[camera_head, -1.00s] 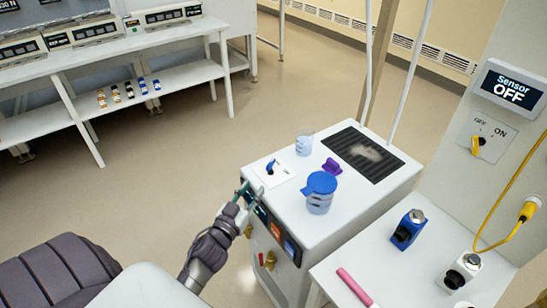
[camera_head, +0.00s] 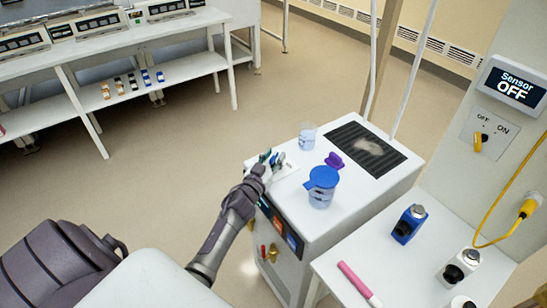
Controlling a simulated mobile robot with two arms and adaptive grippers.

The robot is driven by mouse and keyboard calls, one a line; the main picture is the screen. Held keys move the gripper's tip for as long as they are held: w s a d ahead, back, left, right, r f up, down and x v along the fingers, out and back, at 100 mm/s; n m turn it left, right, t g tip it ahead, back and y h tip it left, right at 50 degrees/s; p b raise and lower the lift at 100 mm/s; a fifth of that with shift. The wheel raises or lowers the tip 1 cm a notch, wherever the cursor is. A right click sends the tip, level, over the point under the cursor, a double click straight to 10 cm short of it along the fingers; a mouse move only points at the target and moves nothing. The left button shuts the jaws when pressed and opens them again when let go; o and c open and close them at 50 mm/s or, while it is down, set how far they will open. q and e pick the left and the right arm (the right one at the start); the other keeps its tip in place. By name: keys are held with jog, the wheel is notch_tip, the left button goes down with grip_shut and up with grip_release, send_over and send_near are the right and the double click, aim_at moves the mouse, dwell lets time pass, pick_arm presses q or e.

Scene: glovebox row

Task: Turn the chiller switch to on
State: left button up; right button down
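A small white switch plate (camera_head: 290,168) lies on the left part of the white cabinet top (camera_head: 330,212). In the earlier frame it carries a blue lever; now my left gripper (camera_head: 270,159) covers most of it. The gripper's fingertips are at the lever, over the plate. I cannot tell whether they touch the lever or how far apart they are. The lever's position and any markings on the plate are hidden or too small to read. My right gripper is not in view.
A lidded blue jar (camera_head: 321,188), a clear beaker (camera_head: 307,137) and a purple object (camera_head: 334,161) stand close to the plate. A dark grille (camera_head: 366,149) is behind them.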

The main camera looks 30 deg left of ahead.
pick_arm(q)
grip_shut()
jog(key=shift+a+r+m+h+p, duration=0.1)
jog(key=shift+m+h+p, duration=0.8)
jog(key=shift+h, duration=0.5)
jog(key=shift+m+h, duration=0.8)
jog(key=shift+h, duration=0.3)
jog(key=shift+m+g+h+b, duration=0.6)
jog(key=shift+m+h, duration=0.5)
jog(key=shift+h, duration=1)
